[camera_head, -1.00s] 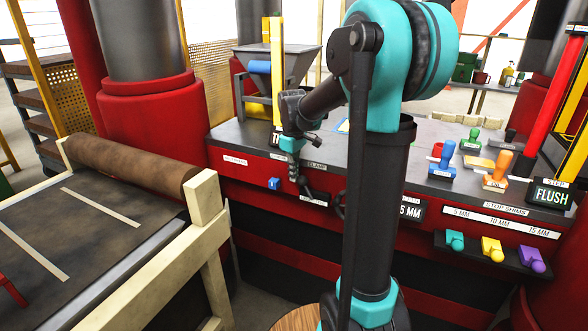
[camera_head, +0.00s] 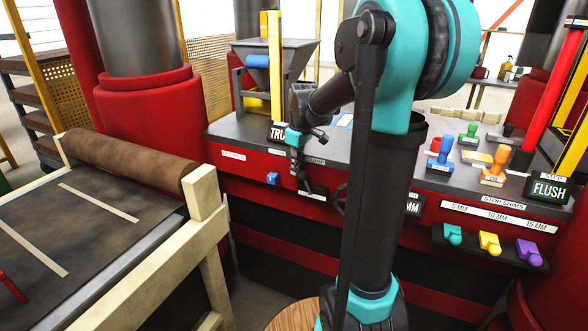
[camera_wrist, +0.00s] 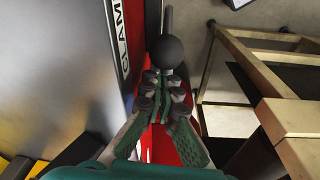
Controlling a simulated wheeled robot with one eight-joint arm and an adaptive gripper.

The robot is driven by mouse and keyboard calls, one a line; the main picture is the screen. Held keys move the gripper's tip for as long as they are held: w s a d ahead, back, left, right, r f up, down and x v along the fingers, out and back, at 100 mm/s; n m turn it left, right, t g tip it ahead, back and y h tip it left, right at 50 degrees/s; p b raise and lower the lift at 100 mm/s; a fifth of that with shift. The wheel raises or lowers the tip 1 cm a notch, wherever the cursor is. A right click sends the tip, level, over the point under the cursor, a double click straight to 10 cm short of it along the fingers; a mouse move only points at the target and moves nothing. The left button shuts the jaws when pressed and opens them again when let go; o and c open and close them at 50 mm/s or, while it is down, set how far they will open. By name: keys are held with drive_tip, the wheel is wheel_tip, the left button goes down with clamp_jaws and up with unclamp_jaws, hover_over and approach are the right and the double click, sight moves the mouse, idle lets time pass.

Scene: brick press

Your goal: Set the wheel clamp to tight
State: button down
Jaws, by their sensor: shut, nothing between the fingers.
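The clamp control is on the red front of the press bench, under a "CLAMP" label (camera_head: 315,161) that also shows in the wrist view (camera_wrist: 123,40). In the wrist view a black ball knob (camera_wrist: 167,51) on a dark rod lies just beyond my fingertips; I cannot tell whether they touch it. My gripper (camera_wrist: 163,85) is shut and empty, pointing down along the bench front. In the head view my gripper (camera_head: 302,178) covers most of the control.
A blue knob (camera_head: 272,179) sits left of the clamp. A dark handwheel (camera_head: 339,199) is partly hidden by my arm. Stamps (camera_head: 493,170) stand on the bench, and shims (camera_head: 490,243) on a shelf. A wooden-framed conveyor (camera_head: 206,195) stands close at left.

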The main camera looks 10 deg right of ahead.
sight(317, 167)
drive_tip(key=s+d+t+y, duration=0.1)
drive_tip(key=d+r+t+y, duration=0.1)
drive_tip(key=s+d+t+y, duration=0.1)
drive_tip(key=shift+s+d+r+y, duration=0.3)
drive_tip(key=shift+d, duration=0.05)
drive_tip(key=s+d+t+y, duration=0.1)
drive_tip(key=d+y, duration=0.1)
drive_tip(key=shift+s+d+t+y, duration=0.2)
drive_tip(key=shift+s+t+y, duration=0.15)
drive_tip(key=shift+t+y, duration=0.05)
drive_tip(key=shift+s+d+f, duration=0.15)
drive_tip(key=shift+s+d, duration=0.45)
drive_tip(key=shift+d, duration=0.1)
drive_tip(key=shift+s+d+f, duration=0.15)
drive_tip(key=shift+s+d, duration=0.05)
drive_tip(key=shift+s+d+f, duration=0.1)
